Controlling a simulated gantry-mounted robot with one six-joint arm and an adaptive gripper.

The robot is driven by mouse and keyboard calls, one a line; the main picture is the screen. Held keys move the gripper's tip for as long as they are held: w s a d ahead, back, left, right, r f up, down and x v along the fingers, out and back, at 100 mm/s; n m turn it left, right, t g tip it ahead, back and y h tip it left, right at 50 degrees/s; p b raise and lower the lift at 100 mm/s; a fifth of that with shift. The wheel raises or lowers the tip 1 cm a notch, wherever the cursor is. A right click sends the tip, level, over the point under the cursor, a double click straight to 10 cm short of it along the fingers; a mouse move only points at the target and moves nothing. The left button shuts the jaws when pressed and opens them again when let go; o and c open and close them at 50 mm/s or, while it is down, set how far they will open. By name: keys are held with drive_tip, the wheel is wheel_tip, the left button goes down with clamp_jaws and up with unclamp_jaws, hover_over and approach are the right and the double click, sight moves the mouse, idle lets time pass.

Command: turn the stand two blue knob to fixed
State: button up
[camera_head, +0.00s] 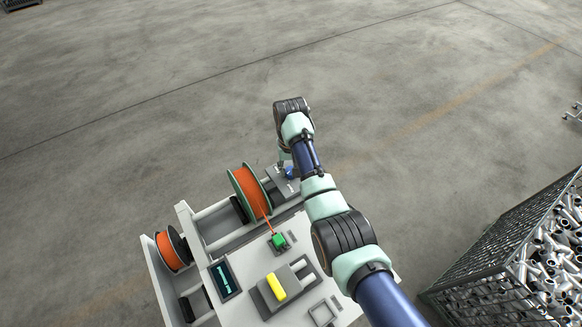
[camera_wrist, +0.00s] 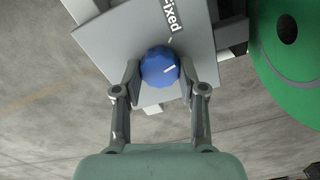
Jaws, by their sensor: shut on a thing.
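The blue knob (camera_wrist: 157,64) sits on a grey plate (camera_wrist: 110,32) in the wrist view. It has a short white pointer line that points right and slightly up. The label "Fixed" (camera_wrist: 172,14) is printed on the plate above the knob, with a small tick below it. The pointer is not lined up with that tick. My gripper (camera_wrist: 160,76) is shut on the knob, with one finger on each side of it. In the head view the blue knob (camera_head: 290,172) shows partly at the stand's far end, below my wrist.
A green-flanged spool of orange filament (camera_head: 251,190) stands just left of the knob; its green flange (camera_wrist: 295,75) fills the wrist view's right edge. A second spool (camera_head: 172,248) sits lower left. A wire crate of metal parts (camera_head: 520,260) stands at right. Floor beyond the stand is clear.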

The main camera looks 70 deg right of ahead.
sight(290, 170)
drive_tip(key=n, duration=0.6)
drive_tip(key=shift+w, duration=0.1)
idle(0.6)
drive_tip(key=shift+r, duration=0.1)
drive_tip(key=o, duration=1.1)
drive_tip(key=shift+o, duration=0.2)
wheel_tip(290, 170, up, 7)
drive_tip(key=shift+r, duration=0.2)
